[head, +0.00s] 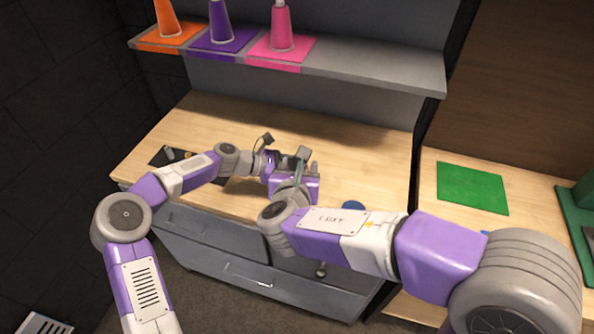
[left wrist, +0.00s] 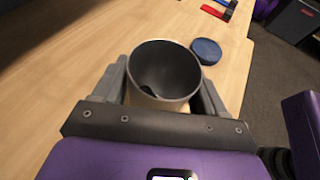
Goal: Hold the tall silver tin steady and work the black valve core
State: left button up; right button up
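The tall silver tin (left wrist: 165,97) stands open-topped between the fingers of my left gripper (left wrist: 162,88) in the left wrist view. The fingers press on both sides of it. A small dark shape (left wrist: 148,90) lies inside the tin; I cannot tell whether it is the black valve core. In the head view my left gripper (head: 279,160) is over the table, close beside my right gripper (head: 304,170). The arms hide the tin there. The right fingertips are too small and overlapped to read.
A round blue lid (head: 353,205) lies on the wooden table (head: 360,150), right of the grippers. A dark mat (head: 157,160) with small parts lies at the left. Cones stand on the shelf (head: 370,75) above. A green mat (head: 472,187) lies on the right table.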

pick_arm(q)
jog(key=o, duration=0.4)
jog(key=shift+c, duration=0.2)
jog(key=v, duration=1.2)
